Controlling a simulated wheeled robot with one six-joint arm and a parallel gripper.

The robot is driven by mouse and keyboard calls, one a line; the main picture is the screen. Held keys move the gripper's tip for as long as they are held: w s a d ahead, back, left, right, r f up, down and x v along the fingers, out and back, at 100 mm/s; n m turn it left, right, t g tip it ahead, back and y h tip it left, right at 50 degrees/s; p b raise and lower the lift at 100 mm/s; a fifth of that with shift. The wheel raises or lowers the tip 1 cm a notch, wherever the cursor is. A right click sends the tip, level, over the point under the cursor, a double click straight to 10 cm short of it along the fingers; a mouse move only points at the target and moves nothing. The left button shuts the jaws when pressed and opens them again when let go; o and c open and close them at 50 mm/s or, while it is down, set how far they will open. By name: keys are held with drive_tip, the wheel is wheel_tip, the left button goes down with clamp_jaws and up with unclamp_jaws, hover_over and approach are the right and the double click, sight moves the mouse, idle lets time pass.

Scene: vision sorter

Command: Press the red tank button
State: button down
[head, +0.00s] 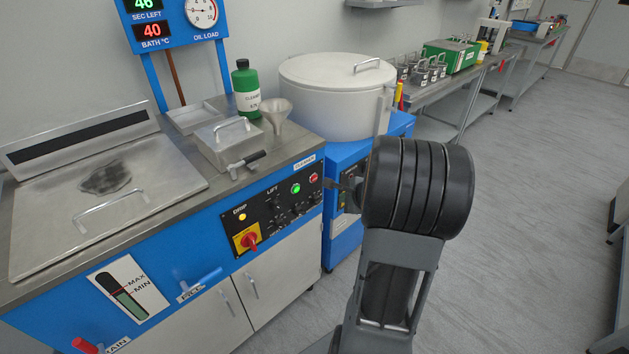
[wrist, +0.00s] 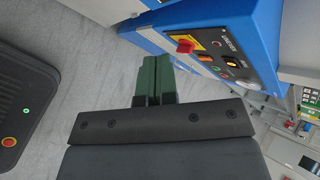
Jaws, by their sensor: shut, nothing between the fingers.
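In the head view, a red button (head: 313,177) sits at the right end of the black control panel (head: 270,214) on the blue cleaner. A green lit button (head: 296,189) is left of it. My gripper (wrist: 151,57) shows in the wrist view with its green fingers shut together and empty. The fingers are in front of a blue cabinet with a dark panel (wrist: 212,45), apart from its buttons. That panel has a red knob on yellow (wrist: 185,46) and small lit buttons too small to identify.
A tank lid with a handle (head: 100,170), a metal box (head: 228,145), a green bottle (head: 246,90) and a funnel (head: 275,112) sit on the cleaner. A white round drum (head: 335,95) stands behind. The floor (head: 540,200) at right is clear.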

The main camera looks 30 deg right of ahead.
sight(314, 178)
drive_tip(key=w+a+p, duration=0.1)
drive_tip(key=w, duration=0.7)
drive_tip(key=shift+w+a, duration=0.3)
drive_tip(key=shift+w, duration=0.25)
idle(2.0)
drive_tip(key=shift+w+a, duration=0.1)
drive_tip(key=shift+w, duration=0.1)
drive_tip(key=shift+w+a, duration=0.1)
drive_tip(key=shift+w, duration=0.3)
idle(0.7)
drive_tip(key=shift+s, duration=0.1)
idle(0.3)
drive_tip(key=shift+s+d, duration=0.2)
drive_tip(key=shift+s, duration=0.5)
